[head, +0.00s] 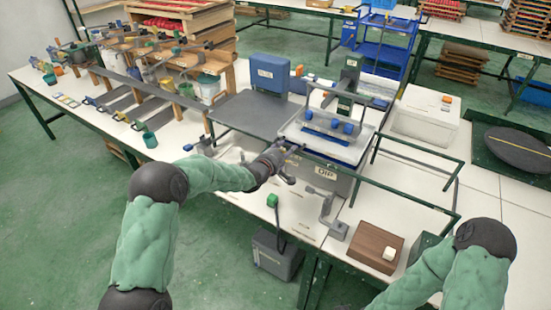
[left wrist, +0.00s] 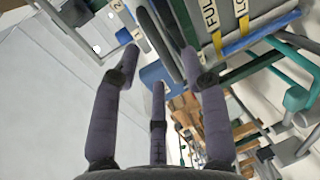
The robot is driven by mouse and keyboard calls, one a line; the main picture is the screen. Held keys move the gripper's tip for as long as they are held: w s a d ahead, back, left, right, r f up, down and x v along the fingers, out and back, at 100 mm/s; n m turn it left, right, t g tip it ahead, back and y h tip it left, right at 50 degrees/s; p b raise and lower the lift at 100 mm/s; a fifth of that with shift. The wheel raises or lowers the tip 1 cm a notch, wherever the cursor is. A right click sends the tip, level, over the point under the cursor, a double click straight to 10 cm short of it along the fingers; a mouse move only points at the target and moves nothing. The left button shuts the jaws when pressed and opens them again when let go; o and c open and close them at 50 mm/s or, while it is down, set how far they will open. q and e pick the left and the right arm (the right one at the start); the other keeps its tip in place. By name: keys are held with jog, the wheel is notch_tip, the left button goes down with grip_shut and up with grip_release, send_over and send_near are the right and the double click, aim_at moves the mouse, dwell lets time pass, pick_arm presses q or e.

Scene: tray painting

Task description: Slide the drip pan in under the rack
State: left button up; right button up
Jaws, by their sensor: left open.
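My left gripper (head: 284,165) is at the front left corner of the grey tank marked DIP (head: 327,174). In the left wrist view its fingers (left wrist: 160,75) are spread open, with a dark grey bar (left wrist: 160,40) just beyond or between them; I cannot tell if they touch it. A wire-handled rack with blue clips (head: 330,125) sits over the tank. A green rail frame (head: 410,190) stands to the right of the tank. I cannot make out a drip pan for certain. My right arm comes in at the lower right, its gripper out of the picture.
A dark grey slab (head: 252,112) lies left of the tank, with a blue box (head: 270,74) behind it. A white box (head: 426,112) stands to the right. A brown wooden block (head: 375,247) and a grey bracket (head: 328,212) are near the front edge.

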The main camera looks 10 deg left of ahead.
pick_arm(q)
jog(key=v, duration=0.9)
dwell(0.3)
